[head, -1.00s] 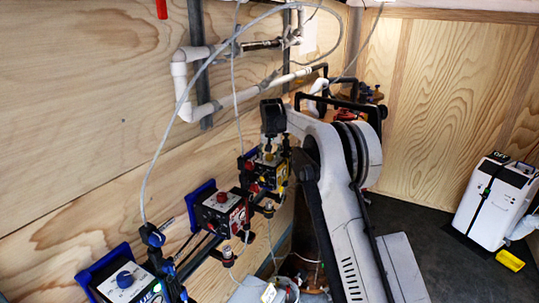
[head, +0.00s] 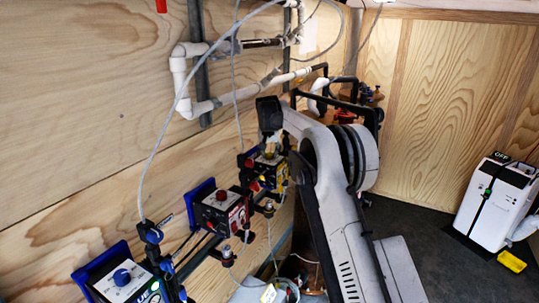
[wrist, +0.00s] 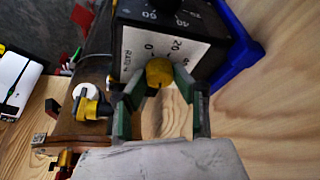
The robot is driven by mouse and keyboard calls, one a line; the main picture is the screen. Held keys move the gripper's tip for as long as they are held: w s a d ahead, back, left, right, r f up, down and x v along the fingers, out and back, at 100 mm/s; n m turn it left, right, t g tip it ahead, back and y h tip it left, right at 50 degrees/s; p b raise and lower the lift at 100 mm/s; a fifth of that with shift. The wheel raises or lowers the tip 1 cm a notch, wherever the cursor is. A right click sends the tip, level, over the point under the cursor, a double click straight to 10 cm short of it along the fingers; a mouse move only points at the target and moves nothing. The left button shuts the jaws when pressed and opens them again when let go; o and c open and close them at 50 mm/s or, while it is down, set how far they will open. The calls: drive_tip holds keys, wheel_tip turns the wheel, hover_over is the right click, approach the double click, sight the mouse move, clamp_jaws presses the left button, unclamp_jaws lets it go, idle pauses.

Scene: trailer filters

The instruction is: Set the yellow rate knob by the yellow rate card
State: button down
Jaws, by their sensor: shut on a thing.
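The yellow knob (wrist: 159,72) is at the lower edge of a white dial face (wrist: 146,40) on a dark box, near the printed 0 and 20. My gripper (wrist: 160,82) has its green-padded fingers on both sides of the knob and is shut on it. I cannot make out a pointer mark on the knob. In the head view the yellow-marked box (head: 266,170) is on the left wall beside my arm, which partly covers it. I cannot identify the yellow rate card in either view.
A red-marked box (head: 220,212) and a blue-marked box (head: 122,279) stand nearer along the same wall. A yellow-and-black fitting (wrist: 88,103) is close to my left finger. White pipes (head: 230,98) and hoses run above.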

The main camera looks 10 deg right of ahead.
drive_tip(key=c, duration=1.4)
unclamp_jaws()
drive_tip(key=v, duration=1.2)
drive_tip(key=shift+s, duration=0.1)
drive_tip(key=s+d+r+n+t+b, duration=0.1)
drive_tip(key=s+r+b, duration=0.15)
drive_tip(key=s, duration=1.25)
drive_tip(key=s+r+n+t+b, duration=0.1)
drive_tip(key=s+b, duration=0.2)
drive_tip(key=s, duration=1.2)
drive_tip(key=shift+n+t+y, duration=0.5)
drive_tip(key=shift+y, duration=0.1)
drive_tip(key=s+f+b, duration=0.1)
drive_tip(key=s+f, duration=0.5)
drive_tip(key=s, duration=0.3)
drive_tip(key=s+f+b, duration=0.2)
drive_tip(key=s+f, duration=0.4)
drive_tip(key=s, duration=0.4)
drive_tip(key=s+f+b, duration=0.2)
drive_tip(key=s+f, duration=0.5)
drive_tip(key=s, duration=0.2)
drive_tip(key=shift+s+d, duration=0.15)
drive_tip(key=shift+s, duration=0.25)
